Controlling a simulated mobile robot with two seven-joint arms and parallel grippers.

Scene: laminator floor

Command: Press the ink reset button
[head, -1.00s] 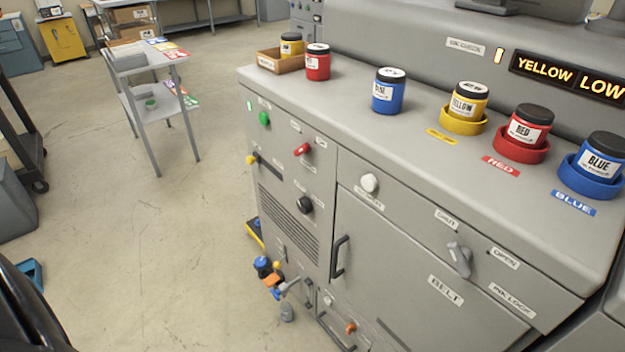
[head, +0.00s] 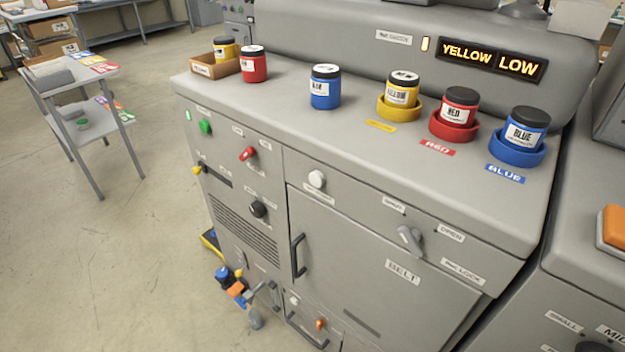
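A white round button (head: 317,179) sits on the grey machine's front, with a small label below it that I cannot read clearly. A green button (head: 206,127) is at the front's upper left. I cannot tell from the labels which is the ink reset button. The display (head: 493,59) reads "YELLOW LOW". A yellow ink jar (head: 403,91) stands in the yellow holder (head: 397,112), a red jar (head: 459,106) in the red one and a blue jar (head: 526,127) in the blue one. Neither gripper is in view.
A red switch (head: 247,153), a black knob (head: 258,209) and a grey ink-lock lever (head: 410,238) are on the front. Loose blue (head: 325,88) and red (head: 253,64) jars stand on top near a box (head: 214,66) holding a yellow jar. A trolley (head: 75,88) stands left; floor between is clear.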

